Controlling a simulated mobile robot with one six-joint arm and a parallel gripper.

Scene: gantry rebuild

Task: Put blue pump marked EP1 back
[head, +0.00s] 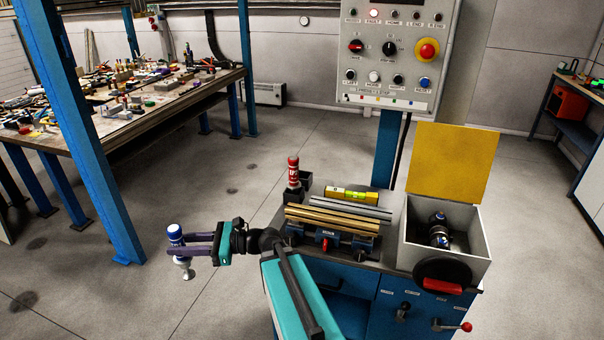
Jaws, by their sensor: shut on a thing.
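The blue pump (175,232), with a blue top and a whitish lower part, is upright between the purple fingers of my gripper (181,244). Its EP1 mark cannot be read at this size. My gripper is shut on it, and the fingers hide its middle. It is held over open floor, to the left of the blue cabinet. A red pump-like bottle (293,171) with a white label stands upright in a black holder (304,182) at the back left of the cabinet top.
Metal bars (333,220) and a yellow level (352,195) lie on the cabinet top. A grey box (412,222) with its yellow lid (455,160) raised holds a dark part (438,232). A control panel (400,55) rises behind. A blue post (85,130) and cluttered bench (130,108) stand left.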

